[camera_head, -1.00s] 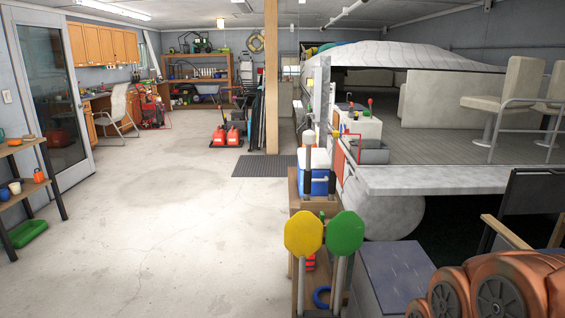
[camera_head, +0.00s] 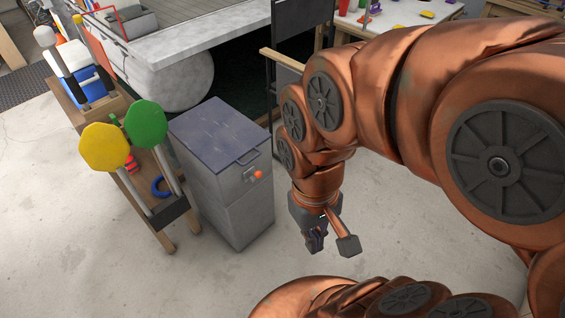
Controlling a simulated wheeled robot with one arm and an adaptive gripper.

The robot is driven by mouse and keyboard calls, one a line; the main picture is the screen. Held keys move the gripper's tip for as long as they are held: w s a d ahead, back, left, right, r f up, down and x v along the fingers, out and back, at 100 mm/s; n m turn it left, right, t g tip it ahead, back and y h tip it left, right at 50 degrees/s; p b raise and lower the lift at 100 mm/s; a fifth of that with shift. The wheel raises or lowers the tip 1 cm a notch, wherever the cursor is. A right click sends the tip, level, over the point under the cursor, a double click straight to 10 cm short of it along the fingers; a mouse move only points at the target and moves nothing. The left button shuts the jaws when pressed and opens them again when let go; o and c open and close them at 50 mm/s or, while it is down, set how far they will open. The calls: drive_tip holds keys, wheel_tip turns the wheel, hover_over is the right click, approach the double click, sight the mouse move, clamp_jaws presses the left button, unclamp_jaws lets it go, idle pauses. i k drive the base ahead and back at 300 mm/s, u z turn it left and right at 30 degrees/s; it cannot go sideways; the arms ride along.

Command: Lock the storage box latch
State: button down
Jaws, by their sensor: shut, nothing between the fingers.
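The storage box (camera_head: 222,190) is a tall grey cabinet-like box with a dark blue-grey lid (camera_head: 222,133), standing on the floor near the middle. The lid looks down. A latch with an orange knob (camera_head: 258,174) is on its right-hand face, just below a thin handle (camera_head: 247,157). I cannot tell the latch's exact state. My gripper (camera_head: 316,242) hangs pointing down to the right of the box, apart from the latch. It is shut and empty.
A wooden stand (camera_head: 140,190) with yellow and green paddles (camera_head: 104,148) stands close at the box's left. The concrete floor (camera_head: 200,285) in front of the box is clear.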

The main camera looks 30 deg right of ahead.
sight(258, 174)
drive_tip(key=z, duration=0.15)
drive_tip(key=k, duration=0.65)
drive_tip(key=u, duration=0.75)
drive_tip(key=i, duration=0.95)
drive_tip(key=u, duration=0.1)
